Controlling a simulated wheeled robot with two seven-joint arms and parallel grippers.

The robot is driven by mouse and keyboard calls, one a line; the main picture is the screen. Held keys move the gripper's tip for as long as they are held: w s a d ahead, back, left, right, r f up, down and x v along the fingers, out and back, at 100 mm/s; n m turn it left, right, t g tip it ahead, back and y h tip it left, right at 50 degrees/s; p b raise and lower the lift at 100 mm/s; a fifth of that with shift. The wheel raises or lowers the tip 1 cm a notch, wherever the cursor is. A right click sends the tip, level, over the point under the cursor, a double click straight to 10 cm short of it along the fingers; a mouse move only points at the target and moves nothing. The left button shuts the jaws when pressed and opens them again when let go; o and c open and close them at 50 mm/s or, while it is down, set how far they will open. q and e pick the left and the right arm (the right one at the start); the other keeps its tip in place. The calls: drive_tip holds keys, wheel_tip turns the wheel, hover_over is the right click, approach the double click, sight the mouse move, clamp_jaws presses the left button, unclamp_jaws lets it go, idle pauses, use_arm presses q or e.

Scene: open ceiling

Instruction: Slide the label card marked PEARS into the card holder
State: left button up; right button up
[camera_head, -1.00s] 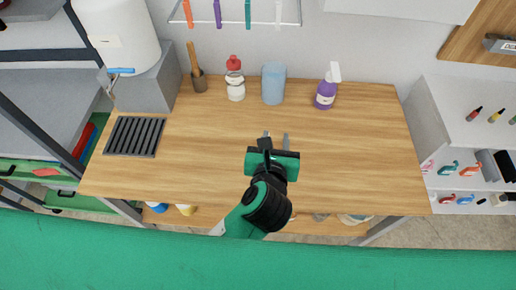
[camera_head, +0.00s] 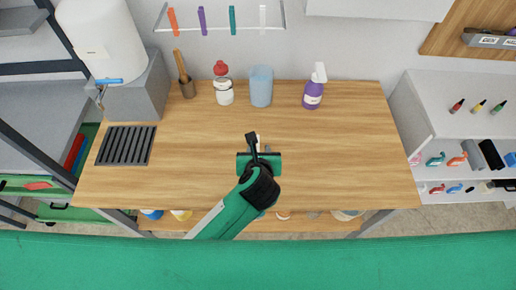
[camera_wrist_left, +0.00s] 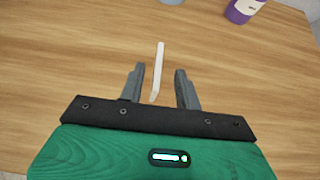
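A thin white card (camera_wrist_left: 158,70) stands edge-on over the wooden worktop in the left wrist view. Its marking cannot be read, and I cannot tell whether it touches the worktop. My left gripper (camera_wrist_left: 160,88) is open, with one finger on each side of the card and visible gaps to it. In the head view my left gripper (camera_head: 258,146) is over the middle of the worktop, and its own body hides most of the card. A grey holder-like strip with pale labels (camera_head: 490,40) is on the wooden panel at the upper right; I cannot read it. My right gripper is not in view.
A dark grille (camera_head: 126,145) lies at left. White shelves (camera_head: 450,100) stand at right. The worktop's right half is clear.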

sight(258, 147)
use_arm(q)
drive_tip(key=p+x, duration=0.1)
drive_tip(key=x, duration=0.3)
drive_tip(key=shift+a+f, duration=0.15)
drive_tip(key=shift+f, duration=0.1)
drive_tip(key=shift+w+f, duration=0.2)
drive_tip(key=shift+f, duration=0.05)
clamp_jaws()
